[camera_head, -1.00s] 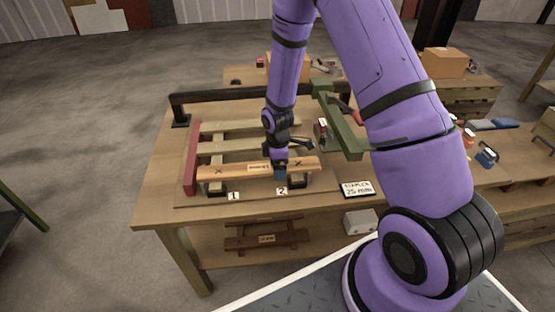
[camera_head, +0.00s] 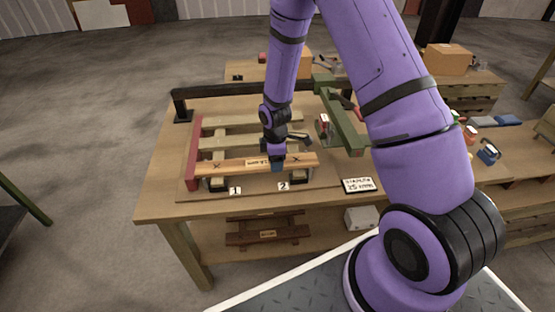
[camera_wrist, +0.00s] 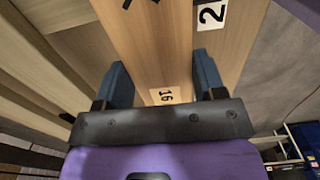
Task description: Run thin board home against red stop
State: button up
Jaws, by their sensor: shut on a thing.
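The thin board (camera_head: 228,166) is a light orange-brown plank with dark X marks and a pale label. It lies level across the rails near the front of the jig. In the wrist view the board (camera_wrist: 160,45) runs between the blue fingers (camera_wrist: 163,82), one along each side.
Label cards 1 (camera_head: 235,190) and 2 (camera_head: 283,185) sit at the jig's front edge. A green arm (camera_head: 343,125) stands to the right, and a black bar (camera_head: 245,92) crosses behind. A lettered sign (camera_head: 358,185) lies at front right. The bench's front left is clear.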

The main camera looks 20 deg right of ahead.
jog(key=shift+a, duration=0.1)
jog(key=o, duration=1.1)
notch_tip(320, 180, up, 11)
jog(key=shift+f, duration=0.1)
jog(key=s+d+r+m+t, duration=0.15)
jog(key=s+r+m, duration=0.5)
jog(key=r, duration=0.75)
jog(key=s+d+r+m+t, duration=0.15)
jog(key=s+r+m, duration=0.25)
jog(key=s+r, duration=0.85)
jog(key=s+r+m, duration=0.1)
jog(key=s+r, duration=0.1)
jog(key=s, duration=0.1)
jog(key=s+r+m+t, duration=0.1)
jog(key=s+r, duration=0.1)
jog(key=s, duration=0.1)
jog(key=s+r+m+t, duration=0.1)
jog(key=s+r+m, duration=0.1)
jog(key=s, duration=0.1)
jog(key=shift+a+r, duration=0.1)
jog(key=shift+a, duration=0.3)
